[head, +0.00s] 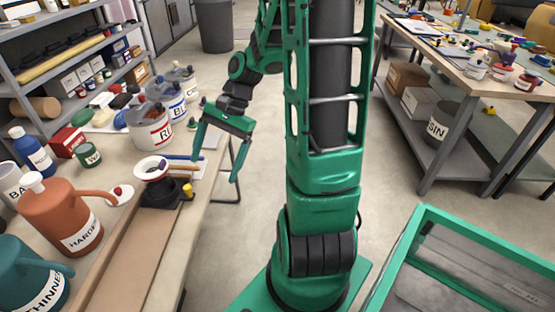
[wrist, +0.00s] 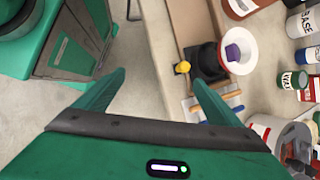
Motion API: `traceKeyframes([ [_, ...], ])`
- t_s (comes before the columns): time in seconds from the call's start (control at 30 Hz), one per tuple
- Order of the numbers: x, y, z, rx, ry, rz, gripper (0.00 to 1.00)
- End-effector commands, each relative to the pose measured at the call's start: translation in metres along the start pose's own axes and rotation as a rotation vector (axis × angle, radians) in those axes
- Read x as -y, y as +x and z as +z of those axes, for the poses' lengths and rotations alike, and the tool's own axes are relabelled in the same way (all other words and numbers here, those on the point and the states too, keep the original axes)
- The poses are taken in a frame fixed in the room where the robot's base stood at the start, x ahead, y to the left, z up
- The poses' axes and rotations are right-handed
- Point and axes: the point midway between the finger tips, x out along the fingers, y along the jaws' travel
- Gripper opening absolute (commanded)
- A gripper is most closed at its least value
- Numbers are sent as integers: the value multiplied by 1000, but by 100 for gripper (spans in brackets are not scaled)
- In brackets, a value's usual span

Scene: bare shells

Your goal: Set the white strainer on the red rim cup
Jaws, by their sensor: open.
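A white, wide-mouthed, funnel-like piece (head: 152,168) with a purple part in it sits on a black stand (head: 160,192) on the left bench. It looks like the white strainer. My gripper (head: 215,166) is open and empty at the bench edge, right of the stand.
A brown HARDENER jug (head: 70,215) and teal THINNER jug (head: 35,275) stand at front left. Pencil-like sticks (head: 182,168) lie behind the stand. A yellow knob (head: 187,190) is beside it. Small cups (head: 503,66) stand on the right table.

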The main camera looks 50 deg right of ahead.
Motion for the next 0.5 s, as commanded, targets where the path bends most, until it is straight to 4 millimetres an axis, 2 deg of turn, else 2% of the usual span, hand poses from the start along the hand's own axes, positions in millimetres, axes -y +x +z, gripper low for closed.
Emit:
traceKeyframes([
  [0.2, -52, -33, 7, -208, -266, 147, 88],
  [0.5, -128, -81, 26, -347, -572, 302, 88],
])
